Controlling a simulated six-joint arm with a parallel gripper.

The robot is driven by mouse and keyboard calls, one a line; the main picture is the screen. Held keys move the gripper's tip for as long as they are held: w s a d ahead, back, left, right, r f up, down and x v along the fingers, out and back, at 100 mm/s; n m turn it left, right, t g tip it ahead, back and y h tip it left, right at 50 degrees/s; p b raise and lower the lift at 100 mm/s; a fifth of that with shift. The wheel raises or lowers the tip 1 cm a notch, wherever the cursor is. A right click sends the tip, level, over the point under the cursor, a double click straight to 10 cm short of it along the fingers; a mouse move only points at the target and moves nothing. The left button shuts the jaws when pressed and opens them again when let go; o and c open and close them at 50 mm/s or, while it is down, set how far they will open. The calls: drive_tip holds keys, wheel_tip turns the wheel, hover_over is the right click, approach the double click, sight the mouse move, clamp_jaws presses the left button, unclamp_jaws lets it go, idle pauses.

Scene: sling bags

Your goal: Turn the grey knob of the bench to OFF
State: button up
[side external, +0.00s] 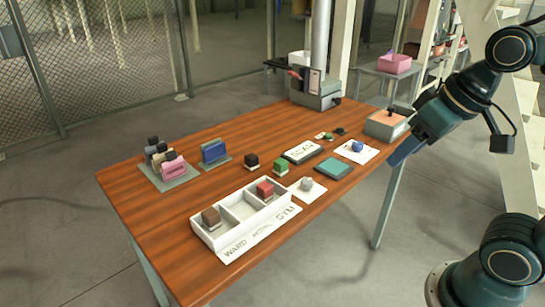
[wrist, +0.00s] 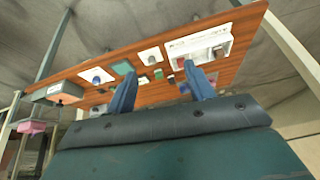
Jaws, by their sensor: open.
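A small grey knob (side external: 307,184) sits on a white card at the table's front right edge, beside the white tray; the card's marks and the knob's setting are too small to read. It also shows in the wrist view (wrist: 150,58), beyond my fingers. A blue knob (side external: 357,146) sits on another white card further right. My gripper (side external: 402,152) is beyond the table's right end, well apart from the grey knob. In the wrist view, the two blue fingers of my gripper (wrist: 159,69) are spread with nothing between them.
A white compartment tray (side external: 205,237) holds brown and red bags. Green and dark bags, a teal pad (side external: 334,168) and a black-framed sign (side external: 302,151) lie nearby. A grey box (side external: 384,128) with a dark knob stands at the right end. The table's left front is clear.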

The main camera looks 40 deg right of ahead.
drive_tip(key=w+d+m+g, duration=0.1)
drive_tip(key=w+m, duration=0.3)
drive_tip(key=w, duration=0.4)
drive_tip(key=m+g, duration=0.4)
drive_tip(key=m, duration=0.6)
hover_over(307, 180)
wheel_tip(307, 180, down, 12)
wheel_tip(307, 180, down, 14)
drive_tip(key=shift+r, duration=0.15)
drive_tip(key=c, duration=1)
